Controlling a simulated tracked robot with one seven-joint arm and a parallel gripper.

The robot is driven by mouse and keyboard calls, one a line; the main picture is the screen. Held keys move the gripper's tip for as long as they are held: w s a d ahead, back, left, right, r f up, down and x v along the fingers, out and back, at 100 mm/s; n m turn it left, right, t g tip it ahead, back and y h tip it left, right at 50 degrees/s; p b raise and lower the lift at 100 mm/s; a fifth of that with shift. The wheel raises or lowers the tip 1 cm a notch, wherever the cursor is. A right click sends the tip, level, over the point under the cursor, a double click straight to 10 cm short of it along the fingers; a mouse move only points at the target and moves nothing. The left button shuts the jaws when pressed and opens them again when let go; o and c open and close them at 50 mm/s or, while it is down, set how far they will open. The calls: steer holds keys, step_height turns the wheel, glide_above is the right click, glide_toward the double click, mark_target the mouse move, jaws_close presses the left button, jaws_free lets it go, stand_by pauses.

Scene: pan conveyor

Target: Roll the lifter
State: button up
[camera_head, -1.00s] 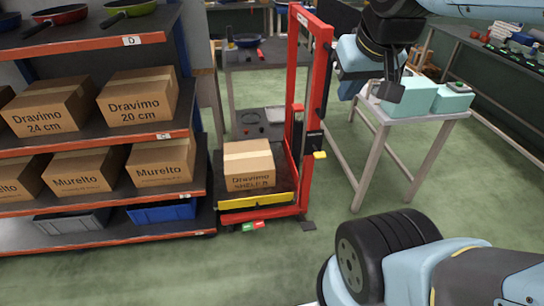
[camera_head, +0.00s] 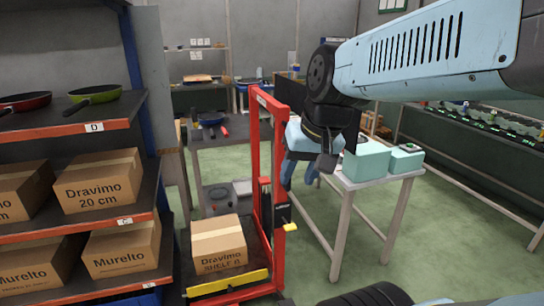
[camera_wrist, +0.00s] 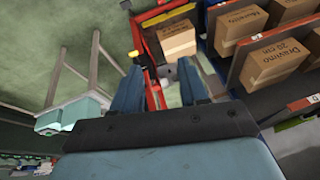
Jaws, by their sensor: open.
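The red lifter (camera_head: 281,150) stands right of the shelf rack, with a yellow front bar (camera_head: 228,283) and a yellow-tipped handle (camera_head: 290,227). A brown "Dravimo SHELF B" box (camera_head: 218,243) rests on its dark platform. In the wrist view the lifter frame (camera_wrist: 139,45) and box (camera_wrist: 177,38) show beyond my fingers. My gripper (camera_head: 300,173) is open and appears empty, its blue fingers pointing down just right of the lifter's upright in the head view. The fingers (camera_wrist: 160,75) are spread in the wrist view. I cannot tell the gap to the lifter; no contact shows.
A shelf rack (camera_head: 75,130) with pans and brown boxes stands on the left. A small table (camera_head: 390,183) with teal boxes stands right of the lifter. A grey table (camera_head: 222,138) is behind it. A conveyor (camera_head: 480,135) runs along the right. Green floor is free in front of the small table.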

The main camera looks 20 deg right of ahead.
steer(key=w+d+f+m+y, duration=0.1)
steer(key=w+f+m+y, duration=0.2)
steer(key=w+m+y, duration=0.3)
steer(key=w+d+f+m+y, duration=0.15)
steer(key=w+m+y, duration=0.25)
steer(key=w+m, duration=0.4)
steer(key=w+d+f+m+t+h, duration=0.1)
steer(key=w+d+f+m+t, duration=0.3)
steer(key=w+d+m+t, duration=0.45)
steer(key=w+d+f+m+t+h, duration=0.1)
steer(key=w+d+f+m+t, duration=0.3)
steer(key=d, duration=0.7)
steer(key=w+a+m+g, duration=0.1)
steer(key=w+a, duration=0.6)
steer(key=w, duration=0.4)
steer(key=shift+a+r, duration=0.15)
steer(key=shift+r, duration=0.3)
steer(key=shift+g, duration=0.25)
steer(key=shift+c, duration=0.2)
jaws_close()
